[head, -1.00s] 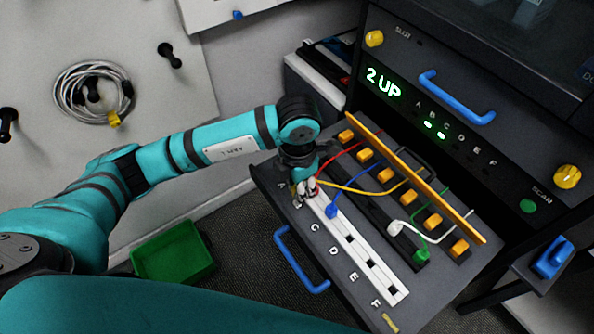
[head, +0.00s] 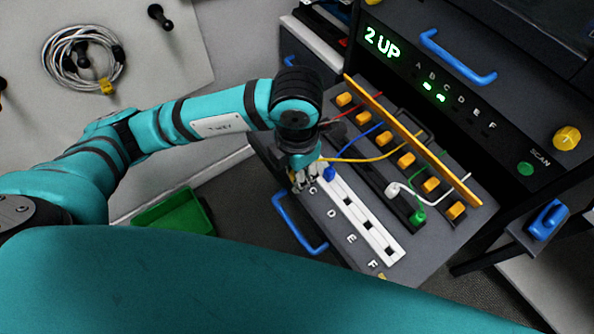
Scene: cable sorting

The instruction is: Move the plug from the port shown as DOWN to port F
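The white port strip (head: 376,230) lies on a dark drawer panel lettered along its front edge. Its A and B end is hidden behind my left gripper (head: 303,184). The gripper points down there, beside the blue plug (head: 329,174), which sits in the strip around port C. Red (head: 352,111) and yellow (head: 365,158) cables run behind the gripper; their plugs are hidden. The openings at D, E and port F (head: 390,251) look empty. The display (head: 382,43) reads "2 UP", with green lights under B and C only. Fingertip gap and any grip are unclear. My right gripper is out of view.
A white plug (head: 393,189) and a green plug (head: 418,217) lie by the dark rail beyond the strip. The drawer's blue handle (head: 300,228) sticks out in front. A green bin (head: 168,218) is at the lower left.

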